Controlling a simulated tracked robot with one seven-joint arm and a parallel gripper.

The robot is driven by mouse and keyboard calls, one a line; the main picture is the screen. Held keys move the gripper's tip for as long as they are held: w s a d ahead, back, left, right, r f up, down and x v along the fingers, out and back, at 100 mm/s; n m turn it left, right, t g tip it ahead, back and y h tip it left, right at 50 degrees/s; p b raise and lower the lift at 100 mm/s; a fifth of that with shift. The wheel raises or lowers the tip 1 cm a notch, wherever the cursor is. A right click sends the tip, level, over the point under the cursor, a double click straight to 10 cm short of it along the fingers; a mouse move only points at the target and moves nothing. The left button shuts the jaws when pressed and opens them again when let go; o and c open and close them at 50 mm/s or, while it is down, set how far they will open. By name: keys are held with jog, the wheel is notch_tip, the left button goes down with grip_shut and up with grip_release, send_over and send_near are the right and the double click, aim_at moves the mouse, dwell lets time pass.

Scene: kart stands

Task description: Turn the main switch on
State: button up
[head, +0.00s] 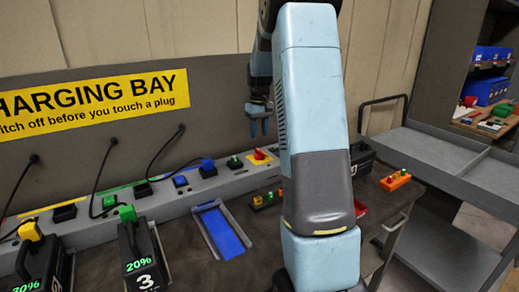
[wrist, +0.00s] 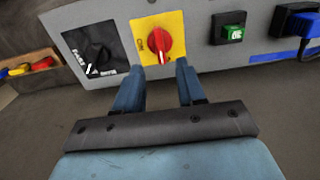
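The main switch is a red rotary knob (wrist: 160,44) on a yellow plate (wrist: 177,22), set in the grey panel. Its white pointer mark points down in the wrist view. A small dark label beside the knob is too small to read. The red knob (head: 259,155) and its yellow plate also show in the head view, at the right part of the charging strip. My gripper (wrist: 159,75) is open and empty, its two blue fingers apart with the knob showing beyond the gap. In the head view my gripper (head: 260,127) hangs above the switch, apart from it.
Charging packs (head: 142,258) stand front left. A blue-floored slot (head: 224,233) is on the bench. A grey cart (head: 432,152) stands at right.

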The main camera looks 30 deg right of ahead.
aim_at(260, 154)
notch_tip(260, 154, down, 7)
jog(key=shift+f, duration=0.2)
jog(key=shift+c, duration=0.3)
grip_shut()
